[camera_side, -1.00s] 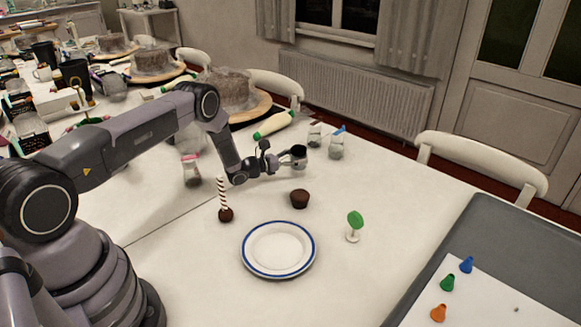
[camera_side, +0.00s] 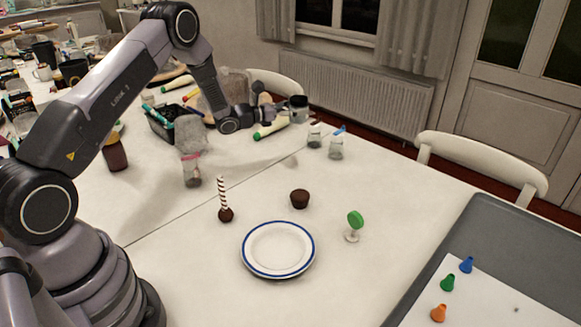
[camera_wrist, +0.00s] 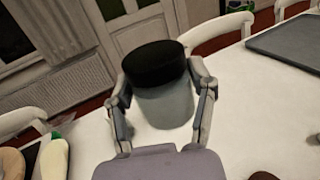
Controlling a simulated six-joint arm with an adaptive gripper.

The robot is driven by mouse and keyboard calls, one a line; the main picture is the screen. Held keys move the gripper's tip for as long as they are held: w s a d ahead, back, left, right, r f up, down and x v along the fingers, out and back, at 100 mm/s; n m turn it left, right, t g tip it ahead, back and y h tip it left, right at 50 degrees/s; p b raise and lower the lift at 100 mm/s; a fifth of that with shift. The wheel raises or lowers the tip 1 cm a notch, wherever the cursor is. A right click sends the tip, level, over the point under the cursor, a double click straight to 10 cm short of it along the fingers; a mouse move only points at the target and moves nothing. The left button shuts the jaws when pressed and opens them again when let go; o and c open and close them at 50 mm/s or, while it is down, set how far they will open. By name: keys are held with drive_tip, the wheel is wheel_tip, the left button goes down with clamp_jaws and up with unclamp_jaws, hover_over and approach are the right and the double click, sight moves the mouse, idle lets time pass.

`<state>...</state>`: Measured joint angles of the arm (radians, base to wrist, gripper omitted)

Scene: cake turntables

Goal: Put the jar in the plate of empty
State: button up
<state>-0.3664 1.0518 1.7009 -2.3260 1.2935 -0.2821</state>
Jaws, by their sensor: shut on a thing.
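My gripper (camera_side: 278,112) is shut on a jar (camera_side: 298,112) with a dark lid and a pale body. It holds the jar raised above the back part of the table in the side view. In the wrist view the jar (camera_wrist: 165,103) sits between both fingers of my gripper (camera_wrist: 163,103), its black lid facing away. The plate (camera_side: 250,262), white with a blue rim, lies empty on the table near the front middle. It is well below and in front of the held jar, apart from it.
A chocolate cupcake (camera_side: 300,199), a striped stick on a dark ball (camera_side: 225,203) and a green round-topped stand (camera_side: 355,224) surround the plate.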

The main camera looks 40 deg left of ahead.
drive_tip(key=s+d+f+m+g+h, duration=0.25)
drive_tip(key=s+d+m+h, duration=0.35)
drive_tip(key=s, duration=0.6)
wheel_tip(320, 180, up, 3)
drive_tip(key=g+h, duration=0.2)
drive_tip(key=g, duration=0.2)
hover_over(268, 243)
drive_tip(key=shift+m+g, duration=0.25)
drive_tip(key=shift+m, duration=0.25)
wheel_tip(268, 243, down, 15)
drive_tip(key=shift+d+r, duration=0.1)
drive_tip(key=shift+f, duration=2)
drive_tip(key=shift+f, duration=0.35)
drive_tip(key=o, duration=1.2)
drive_tip(key=shift+c, duration=0.2)
